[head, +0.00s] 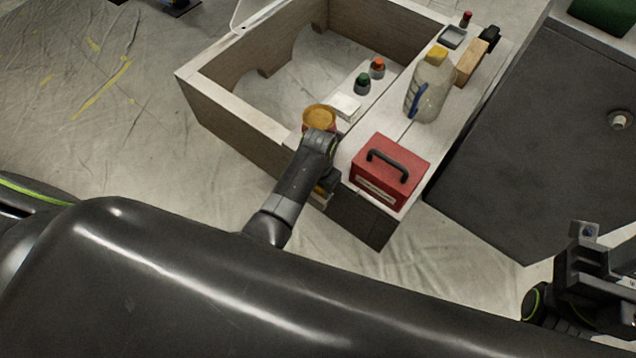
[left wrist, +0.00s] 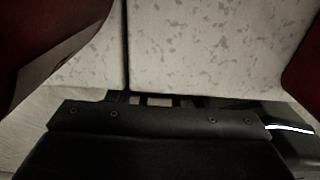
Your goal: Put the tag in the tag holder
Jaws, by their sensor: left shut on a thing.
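My left gripper (head: 325,188) is low at the near end of the wooden bench, beside the red box, and mostly hidden by my wrist. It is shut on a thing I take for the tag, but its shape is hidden. The left wrist view shows my dark gripper body (left wrist: 150,135) over a pale speckled board. I cannot make out the tag holder for certain. My right gripper (head: 590,268) is at the right edge, away from the bench; its jaws are unclear.
A red box (head: 405,155) with a black handle stands on the bench top (head: 393,118). A tan-topped can (head: 319,117), a jug (head: 431,88), two small bottles and a wood block stand farther back. A grey slab (head: 545,130) lies at right.

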